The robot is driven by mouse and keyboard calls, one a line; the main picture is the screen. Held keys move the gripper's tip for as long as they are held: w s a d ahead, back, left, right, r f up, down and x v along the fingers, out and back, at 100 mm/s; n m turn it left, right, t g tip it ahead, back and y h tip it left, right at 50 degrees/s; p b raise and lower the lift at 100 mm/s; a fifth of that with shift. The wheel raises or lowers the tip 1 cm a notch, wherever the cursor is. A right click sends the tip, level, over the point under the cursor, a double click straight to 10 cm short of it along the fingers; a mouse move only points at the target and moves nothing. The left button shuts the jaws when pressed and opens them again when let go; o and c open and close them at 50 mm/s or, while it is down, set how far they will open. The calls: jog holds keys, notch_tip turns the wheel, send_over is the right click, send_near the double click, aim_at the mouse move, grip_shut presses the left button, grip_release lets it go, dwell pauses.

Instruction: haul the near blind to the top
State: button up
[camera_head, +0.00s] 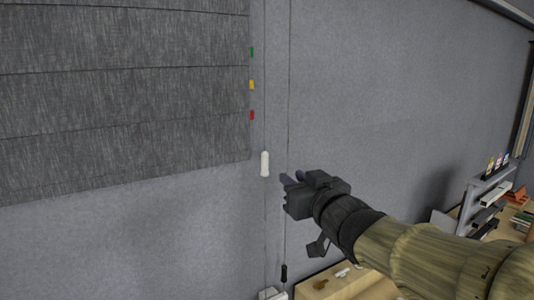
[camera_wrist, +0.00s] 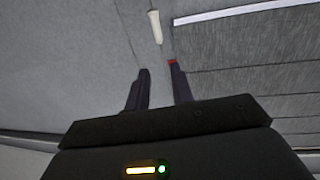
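The near blind (camera_head: 120,90) is dark grey ribbed fabric at the upper left of the head view, its lower edge hanging partway down the wall. It fills the right of the wrist view (camera_wrist: 245,65). A white pull (camera_head: 265,163) hangs on a thin cord just right of the blind; it also shows at the top of the wrist view (camera_wrist: 155,27). A black pull (camera_head: 284,273) hangs lower on a second cord. My gripper (camera_head: 289,180) is right of and slightly below the white pull. Its fingers (camera_wrist: 160,75) are apart and empty, with the pull beyond their tips.
Green (camera_head: 252,52), yellow (camera_head: 252,85) and red (camera_head: 252,115) tags mark the blind's right edge. A wooden surface (camera_head: 335,285) with small items is below my arm. A grey shelf (camera_head: 484,190) stands at the right. The wall around the cords is clear.

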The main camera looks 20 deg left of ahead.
aim_at(266, 156)
jog(key=shift+w+a, duration=0.15)
jog(key=p+x, duration=0.6)
jog(key=x, duration=1)
jog(key=shift+w, duration=0.15)
jog(key=shift+w+a, duration=0.3)
jog(key=shift+c, duration=0.2)
